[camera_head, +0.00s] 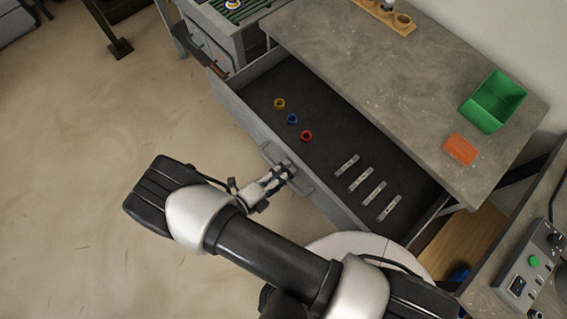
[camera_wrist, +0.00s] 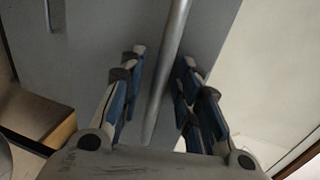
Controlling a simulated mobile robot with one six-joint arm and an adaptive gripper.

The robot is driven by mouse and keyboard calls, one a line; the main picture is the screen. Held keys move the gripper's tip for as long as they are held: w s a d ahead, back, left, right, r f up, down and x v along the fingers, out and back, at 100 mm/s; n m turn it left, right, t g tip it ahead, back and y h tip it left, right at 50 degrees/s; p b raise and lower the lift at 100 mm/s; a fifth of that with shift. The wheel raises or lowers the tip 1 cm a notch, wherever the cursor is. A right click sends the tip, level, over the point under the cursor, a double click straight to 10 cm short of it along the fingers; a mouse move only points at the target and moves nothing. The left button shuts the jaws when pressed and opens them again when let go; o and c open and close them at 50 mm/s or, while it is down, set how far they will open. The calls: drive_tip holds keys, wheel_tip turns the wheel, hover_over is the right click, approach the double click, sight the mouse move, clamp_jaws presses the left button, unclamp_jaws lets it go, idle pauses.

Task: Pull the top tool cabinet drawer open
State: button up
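The top tool cabinet drawer (camera_head: 340,130) stands well out from under the grey worktop, its dark inside showing. Its grey front also shows in the wrist view (camera_wrist: 100,40). The bar handle (camera_head: 300,178) is on the drawer front, partly hidden by my gripper in the head view. My gripper (camera_head: 286,171) is at this handle. In the wrist view, my gripper (camera_wrist: 164,58) has its fingers apart, one on each side of the handle bar (camera_wrist: 168,80). A gap shows on the left side; on the right the finger is close, and I cannot tell if it touches.
The drawer holds yellow, blue and red rings (camera_head: 292,119) and several metal plates (camera_head: 374,194). A green bin (camera_head: 493,101) and an orange block (camera_head: 460,149) are on the worktop (camera_head: 400,100). A control box (camera_head: 532,270) stands at right. The floor at left is clear.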

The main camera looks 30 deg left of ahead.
drive_tip(key=v, duration=1.2)
idle(0.4)
